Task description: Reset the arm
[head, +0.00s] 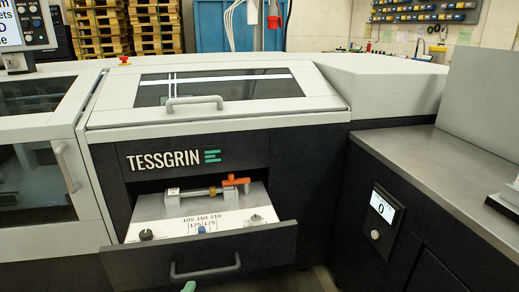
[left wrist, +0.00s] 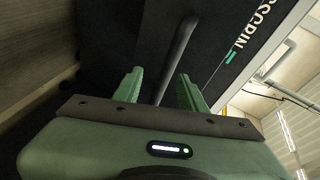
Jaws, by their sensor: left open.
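My left gripper (left wrist: 160,73) is open, with two green fingers spread apart in the left wrist view. A dark bar-shaped handle (left wrist: 177,45) shows beyond and between the fingertips; I cannot tell how far off it is. In the head view only a small green tip (head: 189,287), apparently of this gripper, shows at the bottom edge, just below the handle (head: 205,268) of the open drawer (head: 275,239). The gripper appears apart from that handle. My right gripper is in neither view.
The drawer stands out from the TESSGRIN machine (head: 300,190) and holds an orange-handled part (head: 236,181) and several knobs. A grey cover with a handle (head: 195,103) is above it. A metal-topped cabinet (head: 430,160) with a small display (head: 382,207) stands at right.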

